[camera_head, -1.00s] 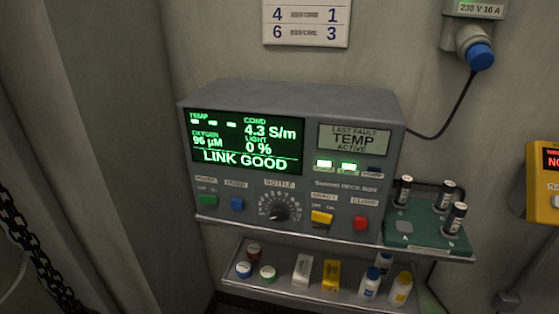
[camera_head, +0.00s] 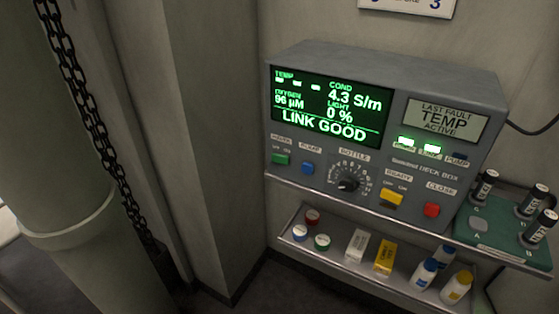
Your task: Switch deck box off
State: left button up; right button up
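The grey deck box (camera_head: 385,65) stands on a wall shelf right of the middle. Its screen (camera_head: 330,105) is lit green and reads "LINK GOOD", 4.3 S/m, 96 µM and light 0 %. A second panel (camera_head: 445,117) reads "LAST FAULT TEMP ACTIVE". A bottle dial (camera_head: 348,183), a yellow switch (camera_head: 391,197) and a red button (camera_head: 432,210) follow to the right. Neither gripper is in view.
A green tray (camera_head: 490,240) with upright black cylinders stands right of the box. A lower shelf (camera_head: 345,270) holds small jars, cartons and bottles. A hanging chain (camera_head: 90,120) and a thick pipe (camera_head: 65,235) are at the left.

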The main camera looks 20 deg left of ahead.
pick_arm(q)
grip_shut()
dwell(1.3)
